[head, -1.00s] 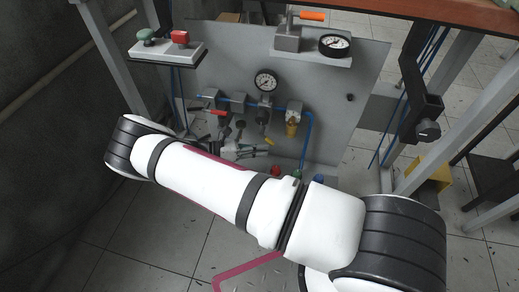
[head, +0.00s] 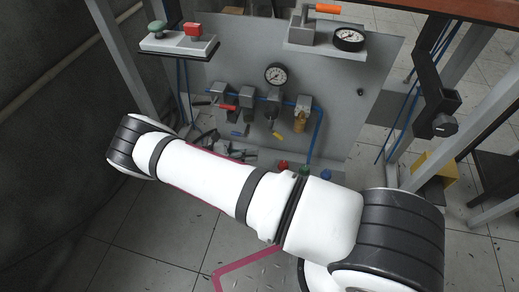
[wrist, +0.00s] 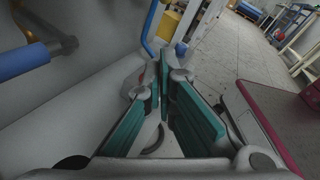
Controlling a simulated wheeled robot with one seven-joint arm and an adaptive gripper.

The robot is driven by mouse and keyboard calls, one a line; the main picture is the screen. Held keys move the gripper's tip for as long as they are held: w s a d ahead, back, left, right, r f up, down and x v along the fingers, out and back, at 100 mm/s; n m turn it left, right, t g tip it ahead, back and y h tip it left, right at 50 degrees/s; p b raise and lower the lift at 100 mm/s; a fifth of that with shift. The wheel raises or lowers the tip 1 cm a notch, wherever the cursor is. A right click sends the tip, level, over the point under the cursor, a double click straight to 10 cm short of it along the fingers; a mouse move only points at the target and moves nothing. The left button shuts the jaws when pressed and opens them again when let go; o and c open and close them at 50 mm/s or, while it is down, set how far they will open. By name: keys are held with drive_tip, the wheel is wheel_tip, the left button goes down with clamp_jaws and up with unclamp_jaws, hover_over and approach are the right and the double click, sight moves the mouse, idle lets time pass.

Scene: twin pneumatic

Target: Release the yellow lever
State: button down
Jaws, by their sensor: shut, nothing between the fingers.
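The yellow lever (head: 277,138) hangs slanted at the lower part of the valve row on the grey panel, below the middle gauge. My gripper (head: 207,143) shows only in part in the head view, low and left of the yellow lever, and mostly behind my arm. In the wrist view my gripper (wrist: 165,80) is shut, with teal pads and nothing between them. The yellow lever is not identifiable in the wrist view.
The panel (head: 340,110) also carries a gauge (head: 276,74), a brass-coloured regulator (head: 300,120), and red, green and blue buttons low down, the red one (head: 283,167) on the left. A shelf (head: 180,48) holds red and green buttons. In the wrist view a blue cylinder (wrist: 22,62) is at upper left.

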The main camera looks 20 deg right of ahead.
drive_tip(key=f+v, duration=0.1)
drive_tip(key=v, duration=0.5)
idle(0.5)
